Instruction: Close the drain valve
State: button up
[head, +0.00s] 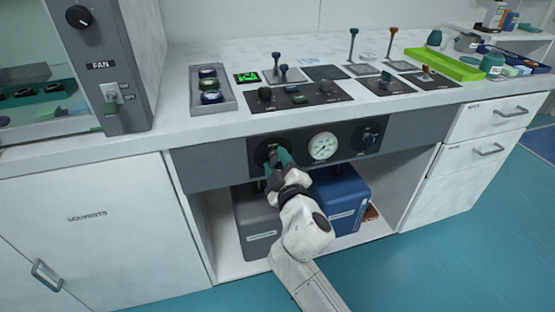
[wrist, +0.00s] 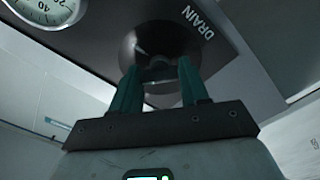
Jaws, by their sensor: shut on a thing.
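The drain valve (wrist: 150,45) is a dark round knob on the dark panel under the counter edge, with the word DRAIN beside it in the wrist view. In the head view its dark round face (head: 266,148) shows at the left end of the panel, partly covered by my gripper (head: 274,160). In the wrist view my gripper (wrist: 157,78) has its two green fingers on either side of the knob's grip part, shut on it. The exact angle of the handle is hard to read in the dim light.
A white pressure gauge (head: 323,147) sits right of the valve, and another dark knob (head: 369,137) is further right. Below stand a grey container (head: 260,225) and a blue container (head: 343,200) in the open bay. The counter above holds levers and control panels.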

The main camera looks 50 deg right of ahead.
jog(key=n+p, duration=0.1)
jog(key=n, duration=0.2)
jog(key=shift+n, duration=0.3)
jog(key=shift+a+n+p, duration=0.1)
jog(key=shift+n+p, duration=0.7)
jog(key=shift+n, duration=1.2)
jog(key=o, duration=1.1)
jog(key=shift+c, duration=0.2)
jog(key=shift+s, duration=0.1)
jog(key=b+v, duration=0.1)
jog(key=v, duration=0.9)
jog(key=shift+s+a, duration=0.2)
jog(key=shift+a, duration=0.05)
jog(key=shift+d+f, duration=0.1)
